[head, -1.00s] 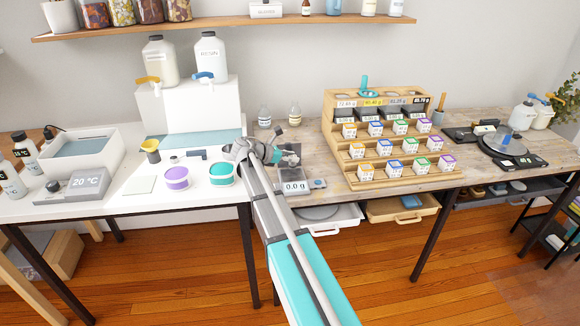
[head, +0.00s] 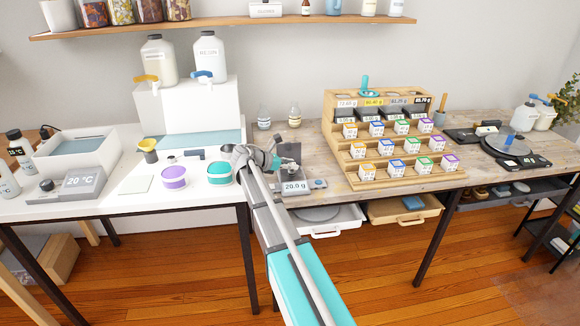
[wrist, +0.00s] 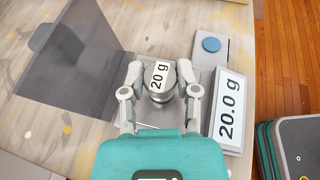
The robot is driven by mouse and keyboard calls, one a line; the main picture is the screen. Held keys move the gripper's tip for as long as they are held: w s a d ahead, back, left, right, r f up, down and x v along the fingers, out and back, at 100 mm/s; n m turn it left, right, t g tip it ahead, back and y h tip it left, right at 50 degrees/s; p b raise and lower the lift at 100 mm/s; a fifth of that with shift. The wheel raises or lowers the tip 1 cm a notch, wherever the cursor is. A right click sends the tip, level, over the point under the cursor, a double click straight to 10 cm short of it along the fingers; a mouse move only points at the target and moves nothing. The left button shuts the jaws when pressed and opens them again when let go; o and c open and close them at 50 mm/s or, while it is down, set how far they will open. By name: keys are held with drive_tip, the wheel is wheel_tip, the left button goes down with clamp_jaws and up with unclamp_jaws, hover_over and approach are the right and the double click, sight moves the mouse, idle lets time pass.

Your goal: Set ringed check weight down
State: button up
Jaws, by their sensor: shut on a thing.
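The ringed check weight (wrist: 160,80), a small metal piece with a white "20 g" label on top, sits between the fingers of my gripper (wrist: 160,88) in the wrist view. My gripper is shut on it, one finger on each side. The weight is at the pan of the small scale (head: 297,187), and the scale's display (wrist: 230,110) reads 20.0 g. The head view shows my gripper (head: 276,163) over the scale, with the weight hidden there.
A dark upright panel (wrist: 75,60) stands left of the weight in the wrist view. A blue round button (wrist: 211,45) is on the scale. The purple tub (head: 174,178) and teal tub (head: 220,174) stand to the left; the wooden rack (head: 345,150) stands to the right.

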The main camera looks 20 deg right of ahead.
drive_tip(key=shift+f, duration=0.25)
drive_tip(key=o, duration=0.8)
drive_tip(key=shift+r, duration=0.1)
drive_tip(key=shift+r, duration=0.1)
drive_tip(key=shift+r, duration=0.1)
drive_tip(key=shift+a+r, duration=0.15)
drive_tip(key=shift+a, duration=0.15)
drive_tip(key=p+v, duration=0.4)
drive_tip(key=v, duration=0.7)
drive_tip(key=shift+a+p, duration=0.2)
drive_tip(key=shift+p, duration=0.1)
